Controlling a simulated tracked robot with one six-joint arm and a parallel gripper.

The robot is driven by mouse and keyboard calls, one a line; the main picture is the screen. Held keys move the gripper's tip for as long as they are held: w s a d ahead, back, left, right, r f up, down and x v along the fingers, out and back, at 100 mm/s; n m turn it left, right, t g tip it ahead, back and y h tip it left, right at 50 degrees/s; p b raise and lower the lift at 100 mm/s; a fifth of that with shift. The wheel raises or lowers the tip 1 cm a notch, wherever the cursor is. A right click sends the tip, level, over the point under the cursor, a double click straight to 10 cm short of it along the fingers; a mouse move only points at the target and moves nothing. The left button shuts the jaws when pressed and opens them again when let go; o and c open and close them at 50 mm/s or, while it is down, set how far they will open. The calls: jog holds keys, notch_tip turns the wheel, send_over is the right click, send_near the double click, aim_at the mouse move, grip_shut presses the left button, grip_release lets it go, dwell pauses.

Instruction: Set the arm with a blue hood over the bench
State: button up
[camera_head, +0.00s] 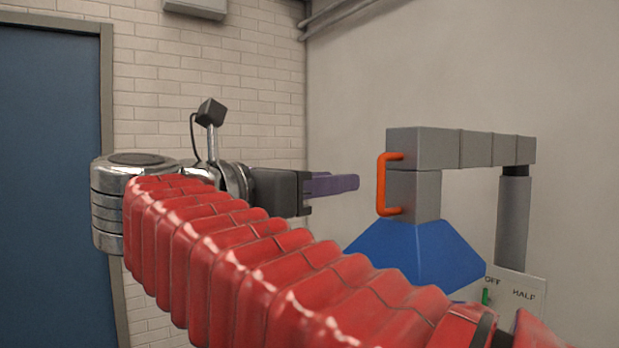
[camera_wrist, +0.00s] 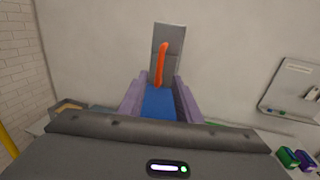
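The grey jointed arm (camera_head: 475,149) reaches left from a grey post (camera_head: 513,225). Its blue hood (camera_head: 432,252) hangs at the left end, partly hidden by my red arm sleeve. An orange handle (camera_head: 382,185) is on the left face above the hood. My gripper (camera_head: 352,183) has purple fingers and is left of the handle, apart from it. In the wrist view my gripper (camera_wrist: 158,80) has its two fingers apart with nothing held. The handle (camera_wrist: 161,63) shows just beyond the fingertips, with the blue hood (camera_wrist: 158,103) seen between them.
A panel (camera_head: 520,293) marked OFF and HALF, with a green lever (camera_head: 486,296), is below the post. A blue door (camera_head: 50,180) is at left.

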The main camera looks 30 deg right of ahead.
aim_at(379, 176)
jog(key=shift+r, duration=0.1)
dwell(0.3)
jog(key=shift+x, duration=6.9)
jog(key=shift+c, duration=0.3)
grip_shut()
